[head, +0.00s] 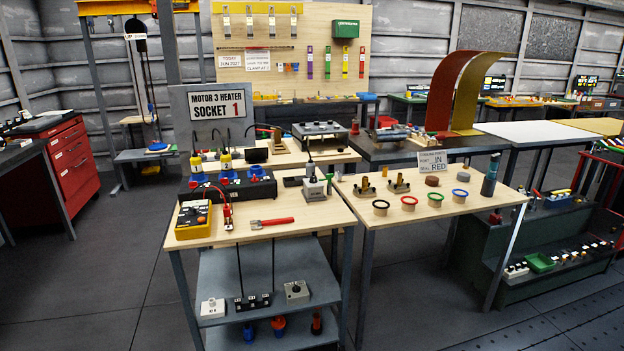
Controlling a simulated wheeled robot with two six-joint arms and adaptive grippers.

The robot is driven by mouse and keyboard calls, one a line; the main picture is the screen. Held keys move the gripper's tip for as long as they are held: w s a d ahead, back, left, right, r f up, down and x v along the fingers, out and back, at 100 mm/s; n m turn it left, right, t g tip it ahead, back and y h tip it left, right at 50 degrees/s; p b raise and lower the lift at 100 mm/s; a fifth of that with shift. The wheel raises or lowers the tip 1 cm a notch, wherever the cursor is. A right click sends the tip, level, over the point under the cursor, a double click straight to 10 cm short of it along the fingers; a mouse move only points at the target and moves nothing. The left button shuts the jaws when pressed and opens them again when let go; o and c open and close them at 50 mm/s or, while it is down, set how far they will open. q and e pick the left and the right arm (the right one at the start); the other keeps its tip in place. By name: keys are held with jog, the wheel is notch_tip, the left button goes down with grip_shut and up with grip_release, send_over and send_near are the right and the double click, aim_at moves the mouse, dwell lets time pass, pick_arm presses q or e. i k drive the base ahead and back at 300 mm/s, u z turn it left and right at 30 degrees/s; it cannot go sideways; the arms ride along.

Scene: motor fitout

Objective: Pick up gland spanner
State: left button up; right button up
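A red-handled hand tool with a pale forked head, which looks like the gland spanner (272,222), lies flat near the front of the left wooden bench (300,232). Its handle points right and its head points left. Nothing touches it and nothing covers it. Neither of my grippers shows in the head view.
A yellow meter (193,221) and a red upright probe (227,214) stand left of the tool. A black socket box (228,188) and a grey block (314,189) stand behind it. Colored rings (408,202) sit on the right bench (465,208). Floor in front is clear.

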aim_at(287, 220)
jog(key=z, duration=0.55)
jog(key=k, duration=0.65)
jog(key=z, duration=0.75)
jog(key=i, duration=1.7)
jog(key=u, duration=0.25)
jog(key=i, duration=1.4)
jog(key=u, duration=1.35)
jog(key=i, duration=0.9)
jog(key=u, duration=0.85)
